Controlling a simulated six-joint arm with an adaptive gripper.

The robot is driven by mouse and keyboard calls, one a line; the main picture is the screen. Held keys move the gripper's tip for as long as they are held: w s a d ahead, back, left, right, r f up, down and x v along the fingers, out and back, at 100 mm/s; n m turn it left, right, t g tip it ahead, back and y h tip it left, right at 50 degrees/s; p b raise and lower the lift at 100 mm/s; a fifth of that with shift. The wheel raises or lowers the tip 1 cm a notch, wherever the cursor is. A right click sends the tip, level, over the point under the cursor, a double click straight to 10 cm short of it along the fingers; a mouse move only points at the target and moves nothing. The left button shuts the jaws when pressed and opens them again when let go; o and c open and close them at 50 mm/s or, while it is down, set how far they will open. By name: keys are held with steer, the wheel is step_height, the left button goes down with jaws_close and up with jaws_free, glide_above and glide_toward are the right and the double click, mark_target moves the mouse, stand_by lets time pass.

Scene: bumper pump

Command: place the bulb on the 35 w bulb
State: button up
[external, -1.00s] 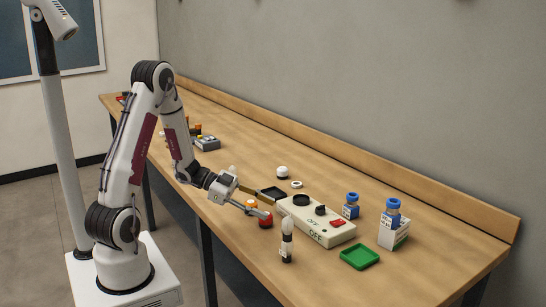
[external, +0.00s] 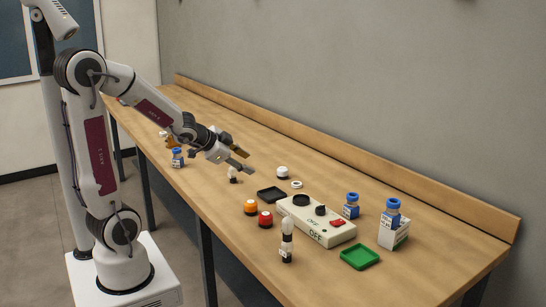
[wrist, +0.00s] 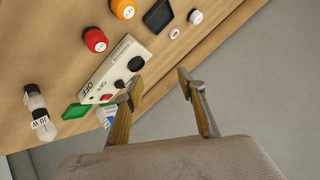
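A clear-and-white bulb in a dark stand (external: 287,242) stands upright near the table's front edge; in the wrist view its label seems to read 20 W (wrist: 40,124). A smaller bulb-like piece with a pale top and dark base (external: 233,176) stands just below my gripper in the external view. I cannot read a 35 W label on anything. My gripper (external: 246,162) is raised above the table, left of the beige switch box; in the wrist view its two fingers (wrist: 158,88) are spread with nothing between them.
The beige switch box (external: 320,223) has knobs and a red switch. Around it are orange (external: 250,208) and red (external: 265,220) buttons, a black tray (external: 271,195), a white button (external: 283,172), a green tray (external: 359,257), and blue-capped bottles (external: 351,206). The right back tabletop is clear.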

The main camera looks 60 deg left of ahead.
steer(key=s+d+r+n+g+h, duration=0.1)
steer(key=s+d, duration=0.4)
steer(key=s, duration=0.6)
steer(key=s+d+r+n+g, duration=0.1)
steer(key=s+d+n+g, duration=0.2)
steer(key=s, duration=0.9)
steer(key=d+n, duration=0.1)
steer(key=d, duration=0.1)
steer(key=shift+d+r+n+g+h, duration=0.25)
steer(key=shift+d+n+g+h, duration=0.05)
steer(key=shift+g+h, duration=0.1)
